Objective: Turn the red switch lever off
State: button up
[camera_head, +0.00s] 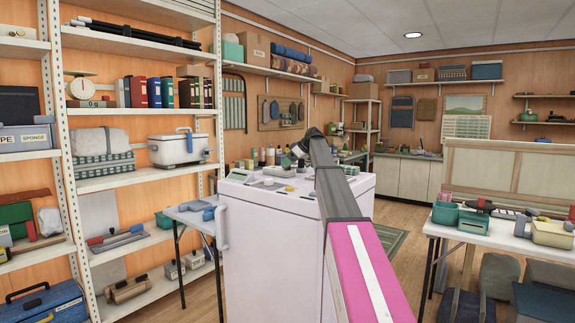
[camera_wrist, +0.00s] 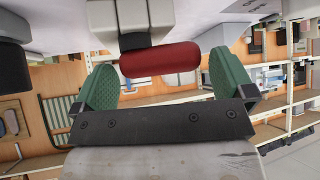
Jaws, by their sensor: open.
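The red switch lever (camera_wrist: 165,60) shows in the wrist view as a rounded red handle on a grey and black mount (camera_wrist: 132,18), fixed to a pale surface. My gripper (camera_wrist: 160,78) is open, with one green fingertip pad on each side of the lever. A gap shows between the handle and each pad, more clearly on the left. In the head view my gripper (camera_head: 298,150) is at the far end of my arm, above the back of the white cabinet (camera_head: 270,235). I cannot make out the lever there.
Small items and bottles (camera_head: 270,157) stand around the cabinet's top and behind it. A tall white shelf unit (camera_head: 62,150) is at the left. A cluttered white table (camera_head: 480,232) is at the right. Floor shows between the cabinet and that table.

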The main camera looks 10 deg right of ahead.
jog(key=shift+w+a+f, duration=0.15)
jog(key=shift+a+f, duration=0.15)
jog(key=shift+a, duration=0.05)
jog(key=c, duration=0.8)
jog(key=m+t, duration=0.1)
jog(key=m+t+h, duration=0.1)
jog(key=m, duration=0.1)
jog(key=shift+a+m+h, duration=0.3)
jog(key=shift+a, duration=0.05)
jog(key=shift+w+a+m+t+h, duration=0.2)
jog(key=shift+m+t+h, duration=0.45)
jog(key=shift+m, duration=0.45)
jog(key=shift+w+a+m+t+h, duration=0.15)
jog(key=shift+m+t+h, duration=0.5)
jog(key=shift+m, duration=0.45)
jog(key=shift+d, duration=0.1)
